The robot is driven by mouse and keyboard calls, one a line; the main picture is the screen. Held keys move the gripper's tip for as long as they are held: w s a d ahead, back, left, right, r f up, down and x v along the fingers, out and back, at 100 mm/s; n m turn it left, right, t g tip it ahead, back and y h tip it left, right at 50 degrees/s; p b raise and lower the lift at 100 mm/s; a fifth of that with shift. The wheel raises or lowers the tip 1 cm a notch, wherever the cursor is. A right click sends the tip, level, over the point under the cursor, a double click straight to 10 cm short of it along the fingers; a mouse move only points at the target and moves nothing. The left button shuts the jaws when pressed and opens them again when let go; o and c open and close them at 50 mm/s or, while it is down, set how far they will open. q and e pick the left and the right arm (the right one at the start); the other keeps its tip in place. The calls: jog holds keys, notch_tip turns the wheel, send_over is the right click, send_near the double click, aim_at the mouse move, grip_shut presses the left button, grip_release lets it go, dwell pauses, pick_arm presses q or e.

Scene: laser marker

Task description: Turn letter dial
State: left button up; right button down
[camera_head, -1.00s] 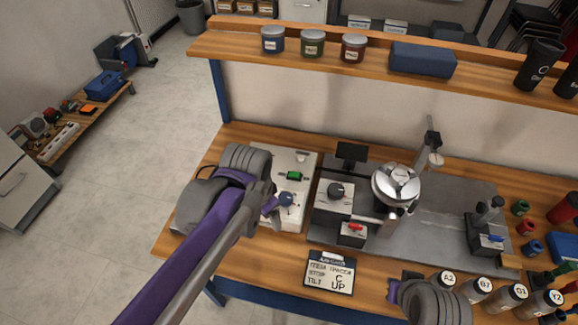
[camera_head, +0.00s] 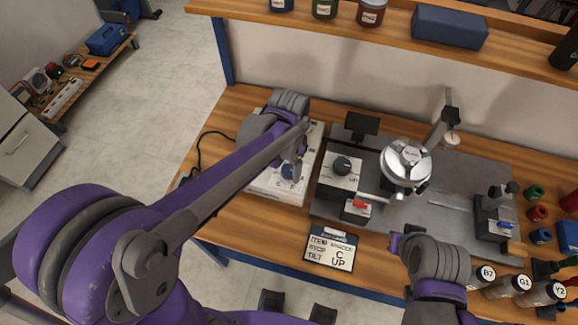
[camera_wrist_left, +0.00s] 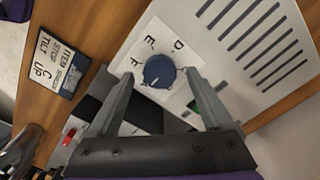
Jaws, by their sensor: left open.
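The blue letter dial (camera_wrist_left: 159,72) sits on a white panel (camera_wrist_left: 221,70), with letters such as D, E and F printed around it. A pale mark shows on the dial's lower-left side in the wrist view. My left gripper (camera_wrist_left: 160,78) is open, with one fingertip on each side of the dial. I cannot tell whether the fingertips touch it. In the head view the dial (camera_head: 287,172) is partly hidden by the left gripper (camera_head: 296,168). My right gripper (camera_head: 396,243) is over the front of the bench; its fingers are not clear.
A card (camera_head: 331,250) reading "STOP C" and "TILT UP" lies at the bench front. Right of the panel stand a black-knobbed box (camera_head: 342,172), a red switch (camera_head: 359,205) and a round silver fixture (camera_head: 406,162). Labelled bottles (camera_head: 503,285) are at front right.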

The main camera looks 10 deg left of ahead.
pick_arm(q)
jog(key=shift+f, duration=0.65)
grip_shut()
